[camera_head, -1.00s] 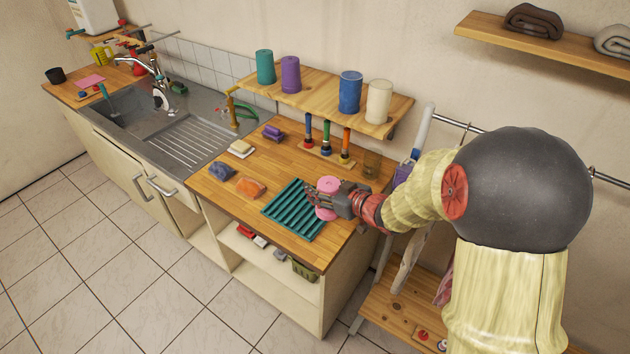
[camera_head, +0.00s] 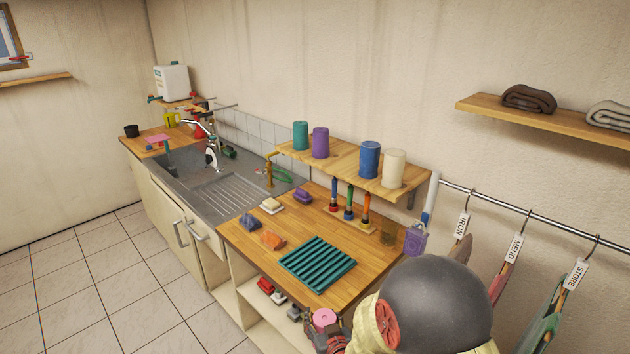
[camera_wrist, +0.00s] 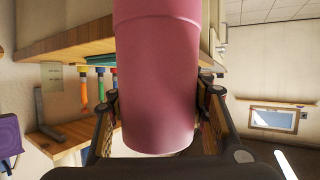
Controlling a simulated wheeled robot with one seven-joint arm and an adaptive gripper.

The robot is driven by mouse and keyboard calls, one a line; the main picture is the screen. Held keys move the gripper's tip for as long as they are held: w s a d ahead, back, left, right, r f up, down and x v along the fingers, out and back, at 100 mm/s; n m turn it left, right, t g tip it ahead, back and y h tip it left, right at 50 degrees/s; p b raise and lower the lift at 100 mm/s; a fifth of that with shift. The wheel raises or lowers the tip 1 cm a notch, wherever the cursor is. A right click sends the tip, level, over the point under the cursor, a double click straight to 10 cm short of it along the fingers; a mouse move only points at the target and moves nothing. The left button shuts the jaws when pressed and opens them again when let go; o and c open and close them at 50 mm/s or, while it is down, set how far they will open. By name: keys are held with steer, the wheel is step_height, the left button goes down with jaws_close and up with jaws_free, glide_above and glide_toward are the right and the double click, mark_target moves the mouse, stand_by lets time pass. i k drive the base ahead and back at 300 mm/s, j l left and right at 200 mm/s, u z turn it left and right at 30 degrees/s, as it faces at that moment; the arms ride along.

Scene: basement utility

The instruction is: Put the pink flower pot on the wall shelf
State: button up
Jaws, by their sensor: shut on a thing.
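The pink flower pot (camera_head: 324,319) is in my gripper at the bottom of the head view, in front of the counter's front edge. In the wrist view the pot (camera_wrist: 157,75) fills the middle, with a finger on each side. My gripper (camera_wrist: 158,118) is shut on it. In the head view the gripper (camera_head: 326,335) is partly hidden by my arm. A wooden wall shelf (camera_head: 335,158) above the counter holds teal, purple, blue and cream canisters. Another wall shelf (camera_head: 492,112) at upper right holds rolled towels. A bare small shelf (camera_head: 36,79) is on the left wall.
A teal ribbed rack (camera_head: 317,265) lies empty on the wooden counter (camera_head: 240,235), near sponges and upright coloured tools. A rail (camera_head: 530,220) with tagged hangers runs along the right wall. The tiled floor (camera_head: 95,265) at left is clear.

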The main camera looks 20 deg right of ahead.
mark_target(343, 164)
steer(key=i+j+u, duration=0.1)
steer(key=u, duration=0.4)
steer(key=i+j+u, duration=0.1)
steer(key=u, duration=0.4)
steer(key=i+u, duration=0.1)
steer(key=u, duration=0.4)
steer(key=i, duration=1.8)
steer(key=i+z, duration=0.25)
steer(key=z, duration=0.15)
steer(key=i+j+z, duration=0.2)
steer(key=z, duration=0.25)
steer(key=i+j+z, duration=0.2)
steer(key=z, duration=0.2)
steer(key=i, duration=0.05)
